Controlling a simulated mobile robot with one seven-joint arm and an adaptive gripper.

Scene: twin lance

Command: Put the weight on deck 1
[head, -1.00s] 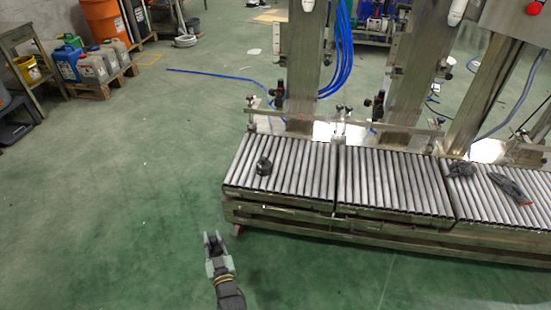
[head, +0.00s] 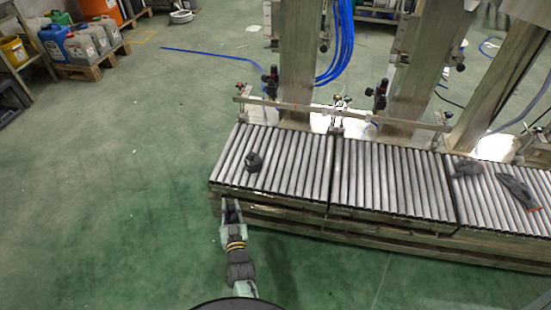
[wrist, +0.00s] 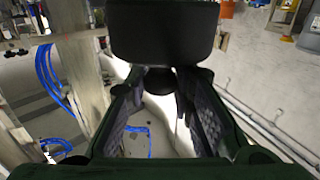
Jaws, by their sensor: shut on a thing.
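My gripper (head: 231,204) is low in the head view, just in front of the near left edge of the left roller deck (head: 225,178). In the wrist view its two fingers (wrist: 175,78) close around the narrow part of a black weight (wrist: 165,35), whose wide dark body fills the top middle. In the head view the held weight is hard to make out between the fingers. A small dark lump (head: 254,162) sits on the left deck. No deck number is readable, so I cannot tell which is deck 1.
A middle roller deck (head: 390,180) and a right one (head: 490,205) adjoin the left deck. Dark gloves (head: 518,190) and a dark piece (head: 467,168) lie on the right one. Metal posts (head: 298,65) rise behind. Green floor at left is clear.

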